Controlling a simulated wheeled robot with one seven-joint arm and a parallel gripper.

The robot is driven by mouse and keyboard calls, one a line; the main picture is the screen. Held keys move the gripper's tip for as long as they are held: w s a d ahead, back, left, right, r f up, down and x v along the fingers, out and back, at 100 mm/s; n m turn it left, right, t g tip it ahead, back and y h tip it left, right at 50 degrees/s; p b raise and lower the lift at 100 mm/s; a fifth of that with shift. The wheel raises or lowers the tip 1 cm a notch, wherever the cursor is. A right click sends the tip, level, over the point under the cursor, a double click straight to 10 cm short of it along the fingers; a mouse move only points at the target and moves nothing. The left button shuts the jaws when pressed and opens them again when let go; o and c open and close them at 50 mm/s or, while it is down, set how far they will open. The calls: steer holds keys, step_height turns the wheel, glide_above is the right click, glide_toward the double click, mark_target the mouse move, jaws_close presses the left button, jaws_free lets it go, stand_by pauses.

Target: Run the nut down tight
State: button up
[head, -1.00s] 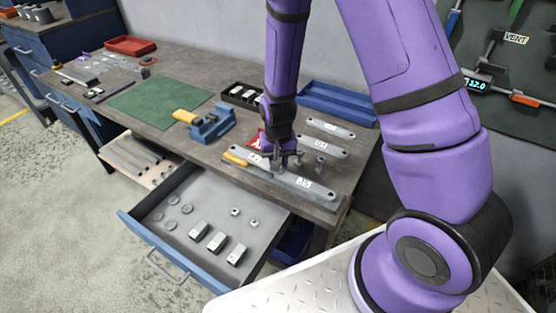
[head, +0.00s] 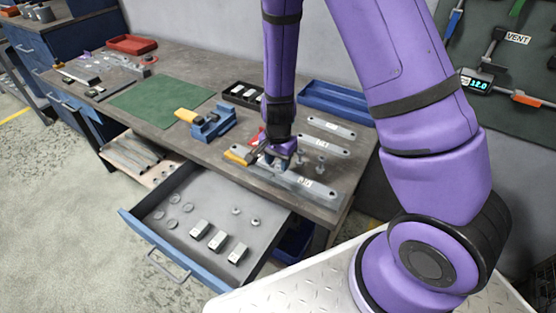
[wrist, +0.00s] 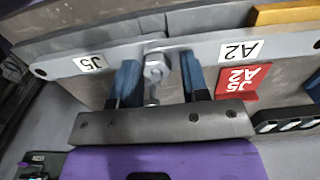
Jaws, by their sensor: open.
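A nut (wrist: 155,70) sits on a bolt at the overlap of two grey flat bars in the wrist view. The bar on the left is labelled J5 (wrist: 88,64) and the bar on the right A2 (wrist: 240,50). My gripper (wrist: 157,72) is open, with its blue-tipped fingers on either side of the nut. Small gaps seem to show between fingers and nut. In the head view my gripper (head: 278,160) is low over the joined bars (head: 305,183) and hides the nut.
A red tag reading J5 A2 (wrist: 243,80) lies beside the bars. Bolts (head: 320,164) stand close right of my gripper. An open drawer (head: 205,215) holds nuts, round parts and blocks.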

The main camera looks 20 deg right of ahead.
steer(key=n, duration=0.6)
steer(key=shift+d+n, duration=0.1)
steer(key=shift+n, duration=0.2)
steer(key=n, duration=1.2)
steer(key=shift+n, duration=0.4)
steer(key=n, duration=0.4)
steer(key=shift+n, duration=0.3)
jaws_close()
